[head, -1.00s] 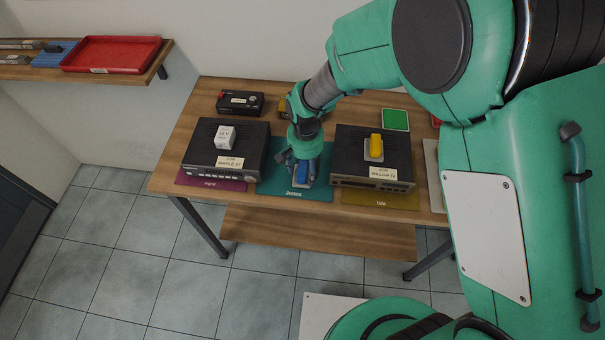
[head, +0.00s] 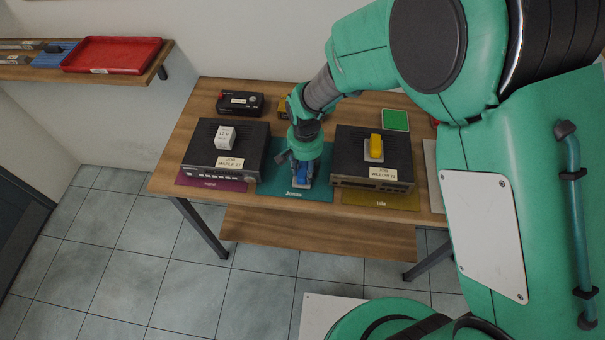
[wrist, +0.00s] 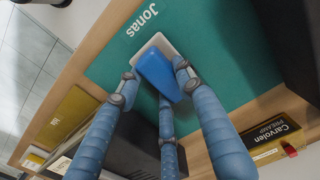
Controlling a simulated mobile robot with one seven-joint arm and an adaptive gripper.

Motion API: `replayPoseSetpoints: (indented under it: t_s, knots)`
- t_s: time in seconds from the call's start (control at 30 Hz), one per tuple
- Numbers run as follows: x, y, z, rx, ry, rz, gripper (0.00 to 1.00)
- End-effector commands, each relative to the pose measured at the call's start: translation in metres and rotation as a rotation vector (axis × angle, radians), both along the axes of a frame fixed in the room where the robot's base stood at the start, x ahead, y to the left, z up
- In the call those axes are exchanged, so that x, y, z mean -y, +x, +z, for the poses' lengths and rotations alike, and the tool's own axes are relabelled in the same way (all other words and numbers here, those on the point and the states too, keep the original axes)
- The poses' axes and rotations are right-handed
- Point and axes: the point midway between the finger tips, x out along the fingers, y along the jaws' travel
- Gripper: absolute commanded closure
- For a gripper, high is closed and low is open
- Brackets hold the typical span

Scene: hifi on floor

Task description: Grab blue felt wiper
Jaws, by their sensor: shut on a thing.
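The blue felt wiper (wrist: 158,72) has a blue grip on a pale base and lies on the teal mat marked Jonas (wrist: 105,71). In the head view the wiper (head: 302,180) is partly hidden under my gripper, at the front of the teal mat (head: 275,186). My gripper (wrist: 156,88) has its fingers closed around the blue grip, two on one side and one on the other as far as I can see. In the head view my gripper (head: 300,168) points down between the two black units. I cannot tell whether the wiper is clear of the mat.
Black hi-fi units stand close on both sides, the left one (head: 252,145) with a white box on it, the right one (head: 350,150) with a yellow-handled wiper (head: 375,146). A small black device (head: 240,103) and a green square (head: 396,120) lie behind. A red tray (head: 112,54) is on the wall shelf.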

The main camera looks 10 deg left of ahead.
Motion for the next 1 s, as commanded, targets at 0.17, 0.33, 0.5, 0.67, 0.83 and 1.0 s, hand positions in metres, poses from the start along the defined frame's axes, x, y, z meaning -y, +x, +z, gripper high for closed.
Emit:
replayPoseSetpoints:
  t_s: [0.17,0.33,0.5,0.67,0.83,1.0]
  knots:
    - [0.0,0.0,0.0,0.0,0.0,0.0,0.9]
    - [0.0,0.0,0.002,0.001,0.0,0.0,0.9]
    - [0.0,0.0,0.011,0.002,0.001,0.0,0.9]
    - [-0.001,0.001,0.029,0.003,0.002,0.0,0.91]
    - [0.008,-0.015,0.038,0.0,0.0,0.0,0.91]
    - [0.021,-0.042,0.041,0.0,0.0,0.0,0.91]
